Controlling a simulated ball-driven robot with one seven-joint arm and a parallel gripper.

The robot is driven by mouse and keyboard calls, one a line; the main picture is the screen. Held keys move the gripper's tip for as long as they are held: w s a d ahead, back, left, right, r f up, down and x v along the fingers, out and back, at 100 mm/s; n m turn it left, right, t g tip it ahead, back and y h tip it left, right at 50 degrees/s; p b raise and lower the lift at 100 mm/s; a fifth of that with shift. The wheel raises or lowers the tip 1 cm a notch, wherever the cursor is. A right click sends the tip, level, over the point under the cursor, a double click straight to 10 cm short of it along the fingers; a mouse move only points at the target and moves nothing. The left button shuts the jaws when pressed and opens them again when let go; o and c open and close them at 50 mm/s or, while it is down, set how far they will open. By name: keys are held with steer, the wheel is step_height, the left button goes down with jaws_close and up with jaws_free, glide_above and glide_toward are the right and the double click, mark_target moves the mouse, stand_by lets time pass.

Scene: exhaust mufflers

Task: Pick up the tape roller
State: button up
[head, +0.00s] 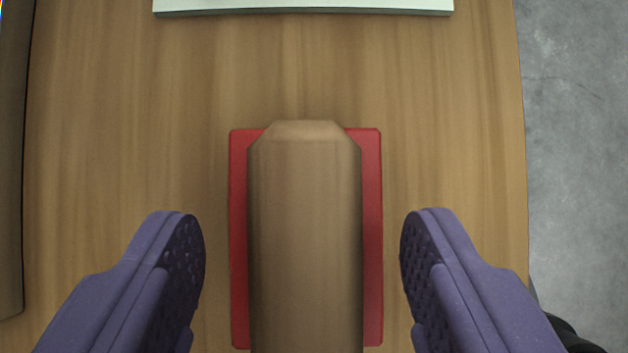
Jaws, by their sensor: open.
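A long wood-brown piece (305,240) with a chamfered far end lies over a flat red rectangular piece (372,235) on the wooden table. I cannot tell for sure whether these form the tape roller; nothing else in view looks like one. The brown piece runs out of the bottom of the head view, so its near end is hidden. My gripper (303,240) is open, with one purple finger left of the red piece and one right of it. Visible gaps separate both fingers from it in the picture.
The wooden tabletop (130,110) is clear around the piece. A pale flat object (300,8) lies at the far edge of view. A brown upright or edge (12,160) stands at the far left. The table's right edge meets grey floor (580,150). A dark object (568,335) shows at bottom right.

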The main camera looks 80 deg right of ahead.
steer(key=shift+x, duration=0.85)
steer(key=shift+r, duration=0.1)
steer(key=shift+c, duration=0.6)
jaws_close()
